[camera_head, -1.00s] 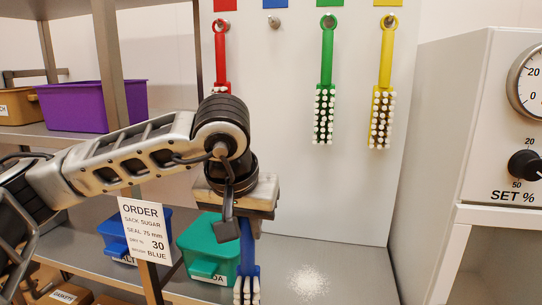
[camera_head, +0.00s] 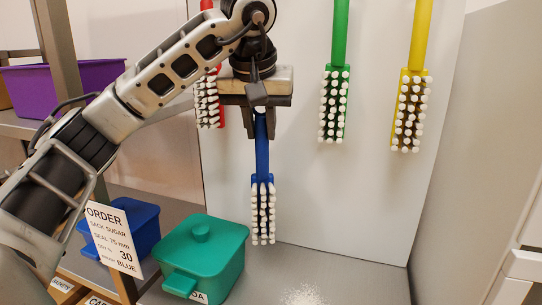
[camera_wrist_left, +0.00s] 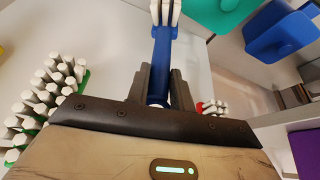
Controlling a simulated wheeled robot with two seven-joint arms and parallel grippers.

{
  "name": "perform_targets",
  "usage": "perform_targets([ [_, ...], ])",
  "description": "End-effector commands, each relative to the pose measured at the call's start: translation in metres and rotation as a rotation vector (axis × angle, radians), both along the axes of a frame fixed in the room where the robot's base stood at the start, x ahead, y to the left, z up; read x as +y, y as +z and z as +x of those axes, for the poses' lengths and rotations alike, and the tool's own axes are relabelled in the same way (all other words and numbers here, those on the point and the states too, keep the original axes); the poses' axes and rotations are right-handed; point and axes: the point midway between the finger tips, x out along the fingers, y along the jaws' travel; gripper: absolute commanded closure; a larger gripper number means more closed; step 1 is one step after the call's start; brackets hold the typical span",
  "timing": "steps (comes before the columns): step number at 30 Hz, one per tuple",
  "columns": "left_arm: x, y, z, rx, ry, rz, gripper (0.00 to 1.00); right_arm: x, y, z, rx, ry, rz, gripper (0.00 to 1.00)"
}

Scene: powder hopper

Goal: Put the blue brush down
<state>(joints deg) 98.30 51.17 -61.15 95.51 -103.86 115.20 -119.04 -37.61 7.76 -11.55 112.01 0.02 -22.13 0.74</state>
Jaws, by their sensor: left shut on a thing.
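My left gripper (camera_head: 261,108) is shut on the handle of the blue brush (camera_head: 262,190). The brush hangs straight down with its white bristles facing the head camera, in front of the pale back panel (camera_head: 305,190) and clear of the grey surface below. In the left wrist view the blue handle (camera_wrist_left: 160,50) runs between the gripper's two fingers (camera_wrist_left: 160,85). The brush's upper end is hidden by the gripper in the head view. My right gripper is not in view.
Red (camera_head: 207,100), green (camera_head: 334,100) and yellow (camera_head: 411,105) brushes hang on the panel. A teal lidded bin (camera_head: 222,255) and a blue bin (camera_head: 138,228) stand lower left. White powder (camera_head: 302,294) lies on the grey surface (camera_head: 365,278). A purple bin (camera_head: 60,85) sits on the left shelf.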

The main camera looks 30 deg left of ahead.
Motion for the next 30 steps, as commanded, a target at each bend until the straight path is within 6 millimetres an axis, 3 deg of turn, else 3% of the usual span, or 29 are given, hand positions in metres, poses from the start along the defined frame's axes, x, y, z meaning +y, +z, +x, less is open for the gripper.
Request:
perform_targets([
  [4,0.015,-0.02,0.035,0.006,0.001,-0.006,1.0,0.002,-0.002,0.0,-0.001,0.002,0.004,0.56],
  [12,0.032,-0.059,0.066,0.001,0.0,0.0,1.0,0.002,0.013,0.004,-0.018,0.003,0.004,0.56],
  [19,0.037,-0.075,0.079,0.001,0.0,0.0,1.0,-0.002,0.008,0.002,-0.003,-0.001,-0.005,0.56],
  [24,0.038,-0.101,0.079,0.001,-0.002,0.002,1.0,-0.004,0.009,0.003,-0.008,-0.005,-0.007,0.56],
  [30,0.038,-0.106,0.08,-0.004,-0.002,0.0,1.0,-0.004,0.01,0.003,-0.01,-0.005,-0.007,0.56],
])
